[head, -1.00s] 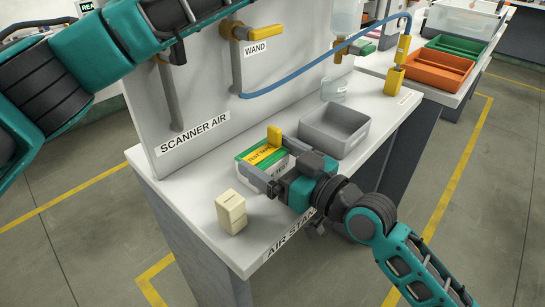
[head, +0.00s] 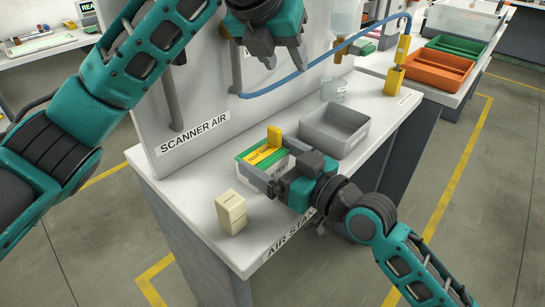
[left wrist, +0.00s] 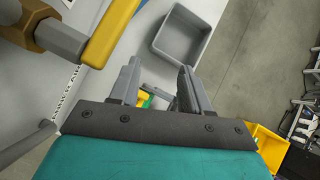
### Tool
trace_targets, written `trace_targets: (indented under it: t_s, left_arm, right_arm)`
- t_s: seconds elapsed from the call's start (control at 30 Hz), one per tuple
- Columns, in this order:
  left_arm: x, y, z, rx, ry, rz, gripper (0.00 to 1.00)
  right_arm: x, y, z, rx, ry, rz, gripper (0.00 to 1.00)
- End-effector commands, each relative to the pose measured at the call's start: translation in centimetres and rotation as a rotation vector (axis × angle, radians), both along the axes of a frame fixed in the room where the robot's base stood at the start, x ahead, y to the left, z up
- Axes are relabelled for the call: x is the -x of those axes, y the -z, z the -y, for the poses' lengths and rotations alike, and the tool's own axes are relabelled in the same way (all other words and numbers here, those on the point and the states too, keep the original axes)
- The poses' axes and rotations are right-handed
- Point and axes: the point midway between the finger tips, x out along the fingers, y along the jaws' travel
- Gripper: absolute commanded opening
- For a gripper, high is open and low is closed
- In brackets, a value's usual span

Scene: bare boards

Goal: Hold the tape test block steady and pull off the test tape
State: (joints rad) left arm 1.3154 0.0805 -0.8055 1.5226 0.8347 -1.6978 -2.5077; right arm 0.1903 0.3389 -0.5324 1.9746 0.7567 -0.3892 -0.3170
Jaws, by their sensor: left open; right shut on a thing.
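The tape test block (head: 248,172) stands on the white bench, with a green top. The yellow test tape (head: 258,154) lies across the top, and its yellow tab (head: 274,137) sticks up at the back. My right gripper (head: 271,181) is shut on the block from its right side and partly covers it. My left gripper (head: 285,66) is open and empty, high above and behind the block, in front of the upright panel. In the left wrist view, a bit of green and yellow shows between and below the open fingers (left wrist: 159,68); the rest of the block is hidden.
A grey tray (head: 336,146) stands right of the block, and a cream block (head: 231,211) left of it. A yellow-handled valve (left wrist: 110,35) is close beside my left fingers. A blue hose (head: 330,55) crosses the panel. A clear cup (head: 334,90) stands behind the tray.

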Motion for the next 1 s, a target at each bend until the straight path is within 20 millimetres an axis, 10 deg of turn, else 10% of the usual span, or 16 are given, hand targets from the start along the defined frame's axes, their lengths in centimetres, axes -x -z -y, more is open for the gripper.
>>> trace_targets:
  t_s: [0.33, 1.0]
  left_arm:
    - [4.7, 3.0, -3.9, -0.249, 0.329, -0.174, 0.47]
    - [3.1, 10.1, -2.4, -0.261, 0.346, -0.183, 0.47]
  right_arm:
    - [0.0, -0.1, 0.0, -0.001, 0.000, 0.001, 0.58]
    - [0.0, -0.1, 0.0, -0.001, 0.000, 0.001, 0.58]
